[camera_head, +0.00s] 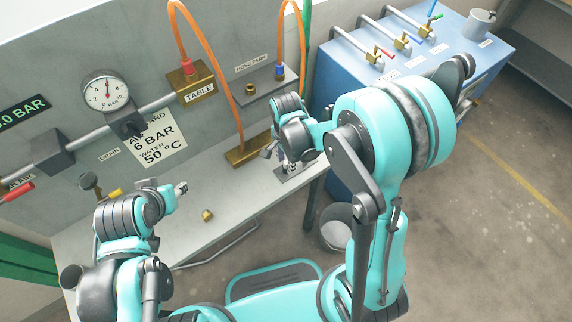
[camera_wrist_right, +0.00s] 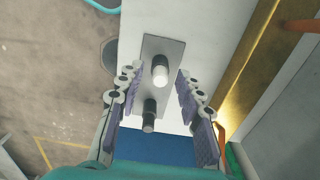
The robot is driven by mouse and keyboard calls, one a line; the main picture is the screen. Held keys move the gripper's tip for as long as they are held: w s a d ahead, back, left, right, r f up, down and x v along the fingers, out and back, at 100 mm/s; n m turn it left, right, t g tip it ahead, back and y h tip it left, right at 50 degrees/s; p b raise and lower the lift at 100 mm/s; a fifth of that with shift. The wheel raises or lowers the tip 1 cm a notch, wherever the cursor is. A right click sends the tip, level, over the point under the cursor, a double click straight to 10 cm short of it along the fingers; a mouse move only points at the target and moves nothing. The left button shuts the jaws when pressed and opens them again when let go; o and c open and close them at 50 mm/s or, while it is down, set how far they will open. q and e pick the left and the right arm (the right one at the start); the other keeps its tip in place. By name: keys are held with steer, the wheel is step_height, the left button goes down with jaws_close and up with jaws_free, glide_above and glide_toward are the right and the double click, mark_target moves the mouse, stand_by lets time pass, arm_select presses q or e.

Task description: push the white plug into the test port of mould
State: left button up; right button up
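In the right wrist view a white-topped plug (camera_wrist_right: 160,68) stands on a grey plate (camera_wrist_right: 176,48), beside a dark grey fitting (camera_wrist_right: 149,116). My right gripper (camera_wrist_right: 158,95) is open, its purple pads on either side of the plate and apart from both pieces. In the head view the right gripper (camera_head: 279,152) points down over the plate (camera_head: 290,174), which is partly hidden by it. My left gripper (camera_head: 181,188) is over the bench's left part; its fingers are too small to judge. A brass block (camera_head: 248,157) lies on the bench; I cannot tell whether it is the mould, and no test port can be made out.
A small brass fitting (camera_head: 207,215) lies on the grey bench (camera_head: 232,198). The back panel carries a gauge (camera_head: 106,91) and valves. A blue cabinet (camera_head: 452,62) stands at right.

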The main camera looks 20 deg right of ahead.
mark_target(286, 162)
stand_by(0.3)
jaws_close()
steer(key=shift+r, duration=0.15)
steer(key=shift+r+p, duration=2.2)
steer(key=shift+r, duration=0.65)
steer(key=shift+r, duration=0.1)
step_height(286, 162, up, 7)
steer(key=p, duration=0.5)
